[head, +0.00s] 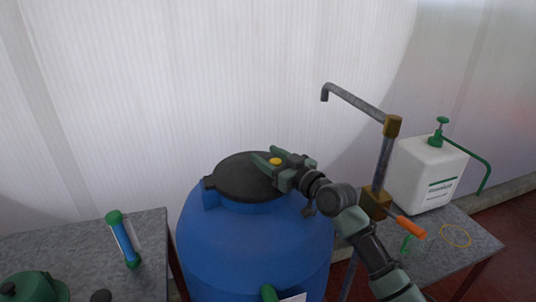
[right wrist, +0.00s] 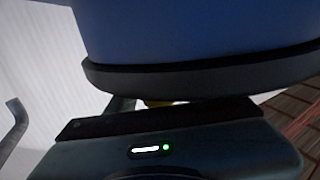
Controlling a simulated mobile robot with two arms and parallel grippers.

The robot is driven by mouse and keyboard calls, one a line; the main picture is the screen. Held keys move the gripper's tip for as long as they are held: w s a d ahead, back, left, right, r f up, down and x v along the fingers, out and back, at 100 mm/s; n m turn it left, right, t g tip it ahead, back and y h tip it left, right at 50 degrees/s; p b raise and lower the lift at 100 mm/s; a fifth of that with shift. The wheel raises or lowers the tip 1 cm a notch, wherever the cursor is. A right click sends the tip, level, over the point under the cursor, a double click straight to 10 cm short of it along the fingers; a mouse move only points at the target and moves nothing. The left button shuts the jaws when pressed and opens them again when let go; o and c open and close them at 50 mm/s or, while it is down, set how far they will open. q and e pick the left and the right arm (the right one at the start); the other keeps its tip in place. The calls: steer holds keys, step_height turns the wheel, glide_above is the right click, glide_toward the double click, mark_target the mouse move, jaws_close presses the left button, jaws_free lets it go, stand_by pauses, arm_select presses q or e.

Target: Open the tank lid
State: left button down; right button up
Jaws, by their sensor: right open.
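The blue tank (head: 250,245) stands in the middle of the head view. Its round black lid (head: 240,182) lies flat over the top. A yellow piece (head: 276,161) shows at the lid's right side, by my gripper's fingers. My right gripper (head: 268,161) is open, its green fingers over the right part of the lid. I cannot tell whether it touches the lid. In the right wrist view, the lid's dark rim (right wrist: 200,78) and the blue tank (right wrist: 190,30) fill the upper part, close to the gripper. My left gripper is not in view.
A white container (head: 425,172) stands on the right table (head: 455,262). A green-ended blue tube (head: 124,240) lies on the left table (head: 70,245). A wall is behind.

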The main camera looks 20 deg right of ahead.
jaws_close()
stand_by(1.4)
